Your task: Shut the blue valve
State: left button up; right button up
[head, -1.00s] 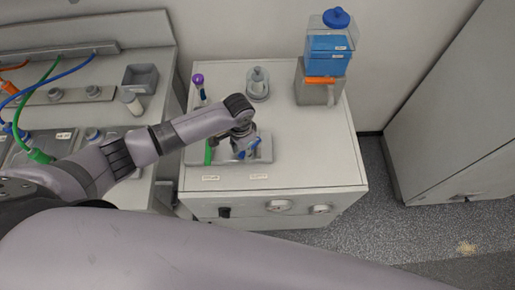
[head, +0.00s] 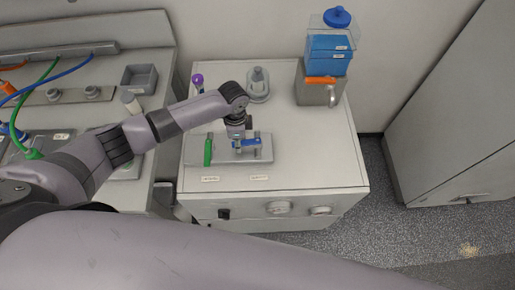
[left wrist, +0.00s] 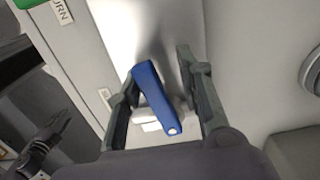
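The blue valve handle (head: 248,143) sits on a grey valve block (head: 228,158) on the white cabinet top. In the head view it lies roughly left to right, partly covered by my left gripper (head: 243,146). In the left wrist view the blue handle (left wrist: 155,98) lies between the two spread fingers of my left gripper (left wrist: 160,95). There is a clear gap to the right finger; the left finger is close to the handle, and contact cannot be told. A green valve handle (head: 208,152) stands left of it, pointing front to back. My right gripper is out of view.
A purple-capped tube (head: 197,83) and a grey fitting (head: 258,84) stand behind the valves. A blue container (head: 328,55) stands at the back right above a grey jug (head: 318,88). The cabinet top right of the valves is clear.

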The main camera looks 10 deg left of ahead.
pick_arm(q)
jog(key=shift+c, duration=0.3)
jog(key=shift+c, duration=1.4)
jog(key=shift+w+a, duration=0.1)
jog(key=shift+w, duration=0.1)
jog(key=shift+o, duration=0.3)
jog(key=shift+o, duration=0.9)
jog(key=shift+r, duration=0.1)
